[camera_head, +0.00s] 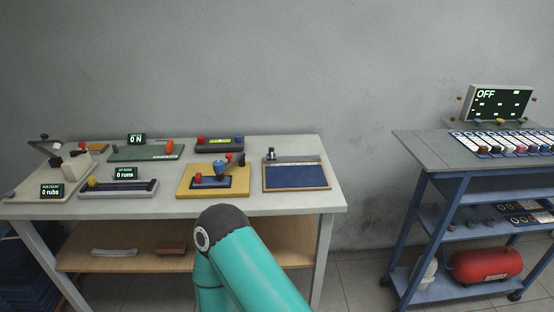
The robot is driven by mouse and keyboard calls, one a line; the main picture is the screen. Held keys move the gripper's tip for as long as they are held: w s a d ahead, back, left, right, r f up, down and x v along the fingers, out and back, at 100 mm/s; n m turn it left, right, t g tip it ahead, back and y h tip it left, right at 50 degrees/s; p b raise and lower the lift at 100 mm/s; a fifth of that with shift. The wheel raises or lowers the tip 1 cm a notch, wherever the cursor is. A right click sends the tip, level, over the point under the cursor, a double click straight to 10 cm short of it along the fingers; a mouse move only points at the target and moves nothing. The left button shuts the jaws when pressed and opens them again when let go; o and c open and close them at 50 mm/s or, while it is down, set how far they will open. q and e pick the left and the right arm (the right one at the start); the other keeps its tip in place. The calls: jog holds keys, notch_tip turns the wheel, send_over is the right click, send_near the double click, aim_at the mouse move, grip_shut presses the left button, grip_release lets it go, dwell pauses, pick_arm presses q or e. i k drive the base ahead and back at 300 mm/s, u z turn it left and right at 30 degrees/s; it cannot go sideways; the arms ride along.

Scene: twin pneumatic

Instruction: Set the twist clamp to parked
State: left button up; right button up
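I cannot tell for sure which device is the twist clamp; no label naming it can be read. A yellow-based device (187,189) on the light bench has a blue knob, red knobs and a dark lever angled up to the right. To its right lies a blue panel (297,178) in a wooden frame, with a small dark upright knob (271,154) at its back left corner. No state marked parked can be read. Neither of my grippers is in view. One teal link of mine with a dark cap rises in front of the bench.
The bench (333,188) also holds a green board (146,153), a dark box with red and blue buttons (220,146), a slider unit (117,190) and a lever rig (50,181). A blue cart (436,158) with an OFF screen (498,102) stands right, across a floor gap.

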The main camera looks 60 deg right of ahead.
aim_at(231, 160)
jog(key=z, duration=0.05)
jog(key=k, duration=0.65)
jog(key=z, duration=0.7)
jog(key=i, duration=0.7)
jog(key=z, duration=0.1)
